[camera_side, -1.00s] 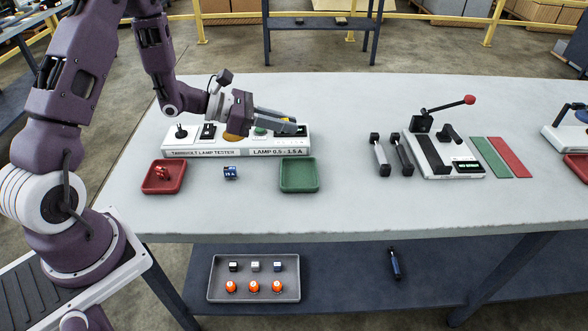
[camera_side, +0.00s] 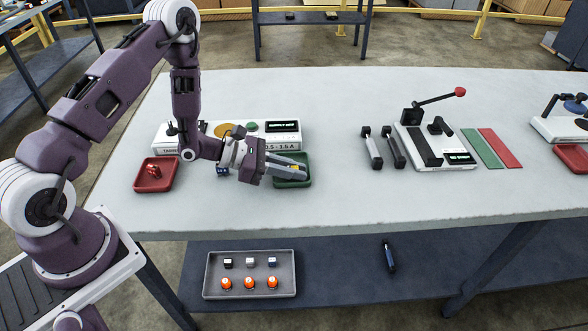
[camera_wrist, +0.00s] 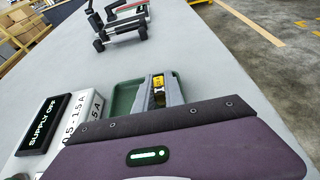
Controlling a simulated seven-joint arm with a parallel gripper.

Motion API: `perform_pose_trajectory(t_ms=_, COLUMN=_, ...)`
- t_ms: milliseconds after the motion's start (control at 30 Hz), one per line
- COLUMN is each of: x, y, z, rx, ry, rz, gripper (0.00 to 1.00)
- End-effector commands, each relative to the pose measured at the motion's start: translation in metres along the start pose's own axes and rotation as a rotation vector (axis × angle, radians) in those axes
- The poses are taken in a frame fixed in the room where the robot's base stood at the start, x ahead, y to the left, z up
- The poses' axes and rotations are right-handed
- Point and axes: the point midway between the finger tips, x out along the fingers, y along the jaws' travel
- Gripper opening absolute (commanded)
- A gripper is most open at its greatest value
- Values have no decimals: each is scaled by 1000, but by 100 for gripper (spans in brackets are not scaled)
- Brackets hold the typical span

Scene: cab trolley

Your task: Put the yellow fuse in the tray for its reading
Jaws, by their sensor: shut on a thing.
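My gripper (camera_side: 299,172) is shut on the yellow fuse (camera_wrist: 158,90). The fuse shows as a yellow and dark piece between the fingers in the wrist view, and only as a small yellow patch in the side view. The fingers are over the green tray (camera_side: 288,184), which also shows in the wrist view (camera_wrist: 125,99). I cannot tell whether the fuse touches the tray floor. The lamp tester (camera_side: 172,133) stands behind, its display (camera_wrist: 43,126) reading SUPPLY OFF.
A red tray (camera_side: 143,182) holds a red fuse (camera_side: 153,170). A blue fuse (camera_side: 222,171) is on the table, partly hidden by my wrist. To the right are two dark-ended bars, a lever device (camera_side: 447,162), and green and red strips. Table front centre is clear.

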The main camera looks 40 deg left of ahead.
Motion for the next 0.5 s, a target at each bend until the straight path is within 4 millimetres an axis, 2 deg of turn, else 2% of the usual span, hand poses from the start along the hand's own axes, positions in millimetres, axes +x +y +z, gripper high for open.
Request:
perform_pose_trajectory(t_ms=67, x=1, y=0, z=-2, rx=-1, ry=0, rz=0, gripper=0)
perform_pose_trajectory(t_ms=100, x=1, y=0, z=-3, rx=-1, ry=0, rz=0, gripper=16)
perform_pose_trajectory(t_ms=133, x=1, y=0, z=-2, rx=0, ry=0, rz=0, gripper=21)
perform_pose_trajectory(t_ms=433, x=0, y=0, z=-1, rx=0, ry=0, rz=0, gripper=23)
perform_pose_trajectory(t_ms=500, x=-5, y=1, z=0, rx=-1, ry=1, rz=2, gripper=23)
